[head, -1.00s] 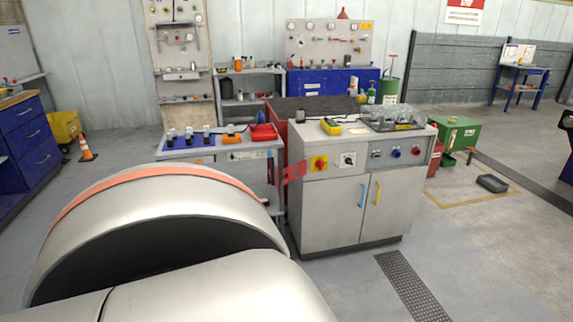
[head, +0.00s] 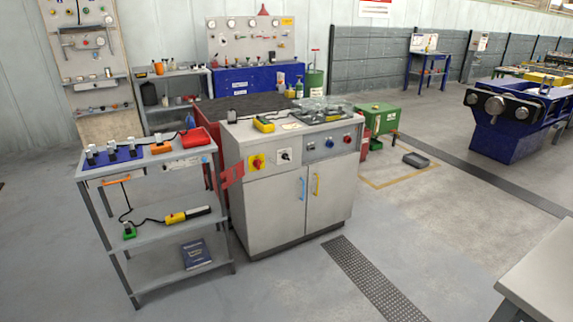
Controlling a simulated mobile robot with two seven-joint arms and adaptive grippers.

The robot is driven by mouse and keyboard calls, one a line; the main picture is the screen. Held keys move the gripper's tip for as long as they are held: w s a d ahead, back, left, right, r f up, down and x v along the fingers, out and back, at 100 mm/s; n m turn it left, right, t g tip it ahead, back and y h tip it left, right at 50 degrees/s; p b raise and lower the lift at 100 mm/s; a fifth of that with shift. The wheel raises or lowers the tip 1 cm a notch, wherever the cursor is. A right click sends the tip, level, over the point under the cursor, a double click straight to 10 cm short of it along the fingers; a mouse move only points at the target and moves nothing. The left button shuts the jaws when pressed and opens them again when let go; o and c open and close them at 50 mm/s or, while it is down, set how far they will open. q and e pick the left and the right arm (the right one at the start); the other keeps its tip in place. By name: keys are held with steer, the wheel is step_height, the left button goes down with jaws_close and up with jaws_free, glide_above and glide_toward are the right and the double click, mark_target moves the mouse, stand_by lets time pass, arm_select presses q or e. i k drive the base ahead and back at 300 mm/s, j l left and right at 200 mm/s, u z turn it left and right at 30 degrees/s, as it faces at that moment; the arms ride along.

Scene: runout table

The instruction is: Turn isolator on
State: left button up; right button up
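The isolator, a red rotary knob on a yellow plate (head: 257,161), is on the left of the front panel of the grey cabinet (head: 268,205). Its exact knob position is too small to tell. Beside it on the same panel is a white plate with a black rotary switch (head: 284,156). Further right are a small dial, a blue button (head: 329,144) and a red button (head: 347,138). The cabinet stands a few steps ahead of me. Neither of my grippers is in view.
A grey trolley (head: 158,233) with tools and a red tray stands against the cabinet's left side. A red tag (head: 231,175) is between them. A grey surface (head: 545,272) is at lower right. Floor before the cabinet is clear.

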mark_target(257, 162)
steer(key=u, duration=0.35)
steer(key=z, duration=0.5)
steer(key=i+z, duration=0.1)
steer(key=i, duration=1)
steer(key=i+u, duration=0.1)
steer(key=i, duration=0.6)
steer(key=i+l+u, duration=0.1)
steer(key=i, duration=0.65)
